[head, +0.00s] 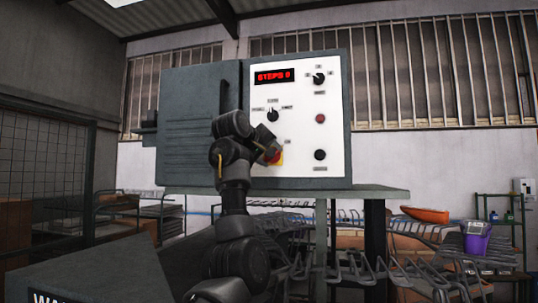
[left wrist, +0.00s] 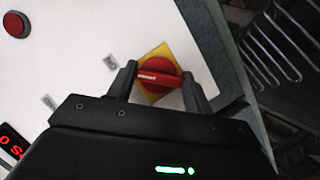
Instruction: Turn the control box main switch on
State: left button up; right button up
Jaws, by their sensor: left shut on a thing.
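The main switch is a red rotary handle on a yellow plate, low on the white panel (head: 300,125) of the control box. In the head view my left gripper (head: 270,153) is in front of it, and only part of the red and yellow switch (head: 279,157) shows. In the left wrist view the red handle (left wrist: 158,76) lies between the two black fingers of my left gripper (left wrist: 158,86), one finger at each end. The gripper is shut on the handle. Small labels beside the switch are too blurred to read. My right gripper is not in view.
The panel also carries a red display (head: 274,76) reading "STEPS 0", a red button (head: 320,118), a black knob (head: 320,155) and two selectors (head: 319,79) (head: 272,115). Racks stand behind the grey bench (head: 380,193). An orange object (head: 425,214) and a purple container (head: 477,237) are at right.

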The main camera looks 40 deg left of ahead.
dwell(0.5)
pick_arm(q)
jog(key=o, duration=1)
jog(key=shift+w, duration=0.1)
jog(key=shift+b+v, duration=2.5)
jog(key=shift+v, duration=2.9)
jog(key=shift+d+f, duration=0.1)
jog(key=shift+f, duration=0.1)
